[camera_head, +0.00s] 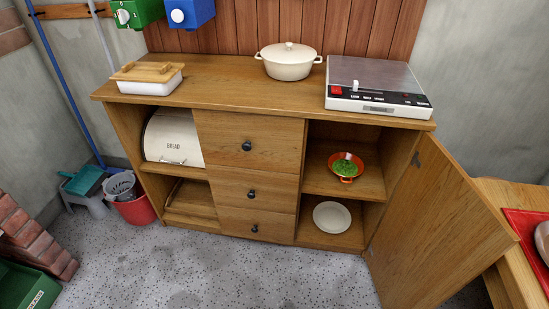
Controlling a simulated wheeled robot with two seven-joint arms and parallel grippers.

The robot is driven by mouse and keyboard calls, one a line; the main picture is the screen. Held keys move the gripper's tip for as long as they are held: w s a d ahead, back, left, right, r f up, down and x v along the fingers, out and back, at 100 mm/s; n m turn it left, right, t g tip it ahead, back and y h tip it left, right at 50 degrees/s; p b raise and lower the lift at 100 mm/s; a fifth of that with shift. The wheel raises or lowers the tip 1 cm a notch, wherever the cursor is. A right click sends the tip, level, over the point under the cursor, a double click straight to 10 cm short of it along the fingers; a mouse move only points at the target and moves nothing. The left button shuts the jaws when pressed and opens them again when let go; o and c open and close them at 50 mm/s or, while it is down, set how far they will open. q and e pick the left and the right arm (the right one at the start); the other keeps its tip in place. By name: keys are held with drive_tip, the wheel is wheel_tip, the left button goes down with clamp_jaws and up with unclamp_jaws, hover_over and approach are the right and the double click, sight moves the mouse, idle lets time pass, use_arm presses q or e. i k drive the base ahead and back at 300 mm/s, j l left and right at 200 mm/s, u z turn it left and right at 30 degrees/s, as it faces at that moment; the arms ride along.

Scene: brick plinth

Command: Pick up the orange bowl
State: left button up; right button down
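The orange bowl (345,178) stands upright on the upper shelf (318,182) inside the right compartment of the wooden cabinet (215,75). It is small, with an orange-red outside and rim, and it holds something green. The cabinet door (440,225) on the right stands wide open, so the bowl is in plain view from the front. Neither of my grippers shows in the head view.
A pale plate (332,217) lies on the shelf below. On the cabinet top are a cream pot (288,62), a scale-like device (376,85) and a lidded white container (148,78). A wooden table (522,265) stands at the right. The speckled floor (210,275) in front is clear.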

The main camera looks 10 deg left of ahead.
sight(345, 166)
drive_tip(key=i+j, duration=0.2)
drive_tip(key=i, duration=0.2)
drive_tip(key=i+j, duration=0.25)
drive_tip(key=i, duration=0.2)
drive_tip(key=i+j, duration=0.2)
drive_tip(key=i, duration=0.2)
drive_tip(key=i+j+z, duration=0.1)
drive_tip(key=i, duration=0.3)
drive_tip(key=j, duration=0.1)
